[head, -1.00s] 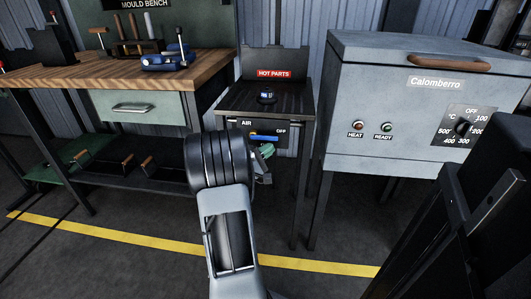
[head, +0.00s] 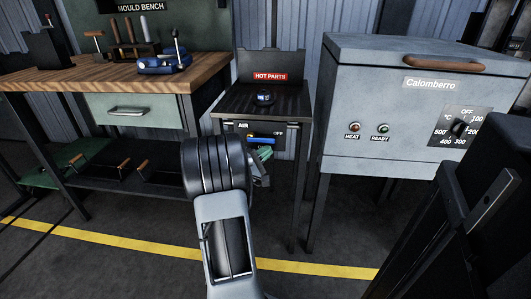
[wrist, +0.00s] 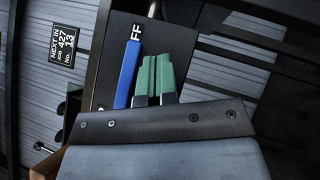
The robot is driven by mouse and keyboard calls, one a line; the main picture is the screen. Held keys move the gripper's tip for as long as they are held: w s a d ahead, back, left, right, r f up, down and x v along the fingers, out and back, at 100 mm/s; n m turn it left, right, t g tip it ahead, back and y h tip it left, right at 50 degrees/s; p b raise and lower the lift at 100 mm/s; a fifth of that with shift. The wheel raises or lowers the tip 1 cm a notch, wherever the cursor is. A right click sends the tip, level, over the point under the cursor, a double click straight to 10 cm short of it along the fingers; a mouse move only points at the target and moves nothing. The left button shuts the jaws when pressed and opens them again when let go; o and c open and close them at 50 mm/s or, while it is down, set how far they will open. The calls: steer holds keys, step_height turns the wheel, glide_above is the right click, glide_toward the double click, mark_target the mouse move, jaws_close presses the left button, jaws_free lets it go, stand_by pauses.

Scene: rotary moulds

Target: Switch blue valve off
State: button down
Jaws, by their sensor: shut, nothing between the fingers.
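The blue valve handle (head: 262,141) is a flat bar on a dark panel marked AIR and OFF, under the front of the small hot parts table. It lies roughly level, its right end just below the OFF label. In the wrist view the blue handle (wrist: 127,74) runs lengthwise beside my fingers. My gripper (head: 265,153) has green fingertips and is just below the handle, partly hidden by my arm. In the wrist view my gripper (wrist: 154,62) is shut and empty, to the right of the handle with a narrow gap in the picture. Contact cannot be told.
The hot parts table (head: 290,112) carries a small dark object with a blue mark (head: 264,97). A Calomberro oven (head: 345,95) stands to the right. A wooden mould bench (head: 90,76) stands to the left, with a blue tool (head: 163,64) on it. A yellow line (head: 120,243) crosses the floor.

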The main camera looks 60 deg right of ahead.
steer(key=s+a+f+b, duration=0.1)
steer(key=s+a+f, duration=0.1)
steer(key=a+f, duration=0.4)
step_height(320, 180, down, 5)
steer(key=shift+a+r, duration=0.2)
steer(key=shift+a, duration=0.2)
steer(key=shift+s, duration=0.1)
steer(key=w+a+r+m+y+p, duration=0.1)
steer(key=a+r+y+p, duration=0.35)
steer(key=r+p, duration=0.5)
steer(key=a+r+m+y+p, duration=0.25)
steer(key=a+r+p, duration=0.35)
steer(key=r+p, duration=0.3)
steer(key=w+a+r+n+t+y+p, duration=0.1)
steer(key=w+a+r+t+y+p, duration=0.2)
steer(key=a+r+p, duration=0.4)
steer(key=w+a+r+n+t+y+p, duration=0.2)
steer(key=a+r+t+y+p, duration=0.3)
steer(key=a+r, duration=0.5)
steer(key=w+a+r+n+t+y+p, duration=0.2)
steer(key=w+a+r+t+y+p, duration=0.1)
steer(key=a+r+p, duration=0.5)
steer(key=a+t+y, duration=0.1)
steer(key=a, duration=0.2)
steer(key=shift+w+a+r+t+p, duration=0.2)
steer(key=shift+w+r+t+p, duration=0.1)
steer(key=shift+w+p, duration=0.1)
